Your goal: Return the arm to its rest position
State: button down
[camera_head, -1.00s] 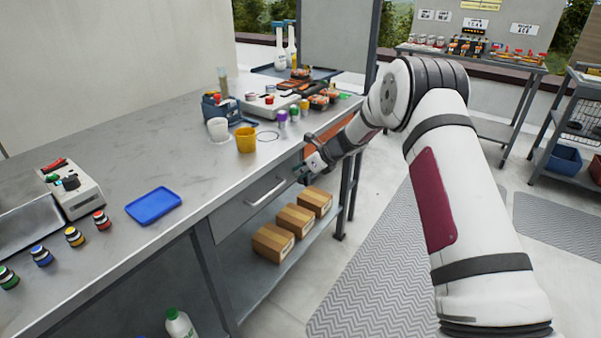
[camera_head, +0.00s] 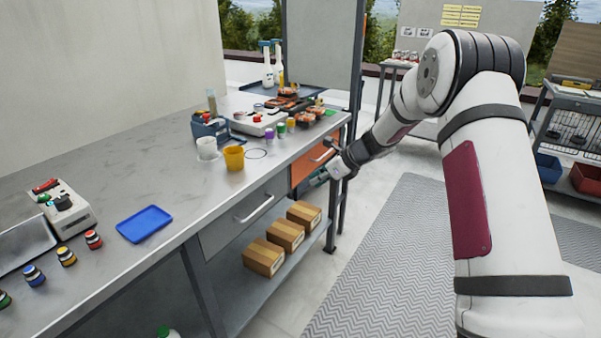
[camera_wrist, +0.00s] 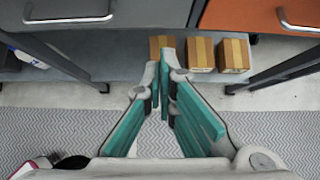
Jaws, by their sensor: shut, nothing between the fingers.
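My gripper (camera_head: 319,179) is beside the front edge of the workbench, near the orange drawer, in the head view. In the wrist view my gripper (camera_wrist: 165,65) shows its two teal-padded fingers converging at the tips, with nothing between them. My arm (camera_head: 480,130) is raised on the right side of the head view and bends down toward the bench front. The workbench (camera_head: 110,160) has a grey drawer (camera_head: 242,213) and an orange drawer (camera_head: 306,166). Both drawers look shut.
Cardboard boxes (camera_head: 264,257) stand on the lower shelf under the bench. A blue tray (camera_head: 144,223), a yellow cup (camera_head: 234,158) and a white cup (camera_head: 206,149) are on the benchtop. The floor mat (camera_head: 385,260) right of the bench is clear. A shelf cart stands at the far right.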

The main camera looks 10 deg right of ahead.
jog(key=s+a+r+n+g+h, duration=0.15)
jog(key=s+a+r+n, duration=0.25)
jog(key=s+r+n, duration=0.45)
jog(key=s+a+r+n+g+y, duration=0.1)
jog(key=s+a+r+n+g, duration=0.3)
jog(key=s+r, duration=0.75)
jog(key=s+d+f+n+h, duration=0.15)
jog(key=s+n, duration=0.35)
jog(key=s, duration=0.7)
jog(key=s+d+n+h, duration=0.25)
jog(key=s+n, duration=0.25)
jog(key=s, duration=0.7)
jog(key=s+d+f+n+h, duration=0.1)
jog(key=s+d+n+h, duration=0.2)
jog(key=s, duration=0.8)
notch_tip(320, 180, up, 15)
jog(key=n+t+y+p, duration=0.1)
jog(key=t+p, duration=0.2)
jog(key=p, duration=1)
jog(key=shift+f, duration=0.2)
jog(key=shift+a+t, duration=0.15)
jog(key=shift+t, duration=0.1)
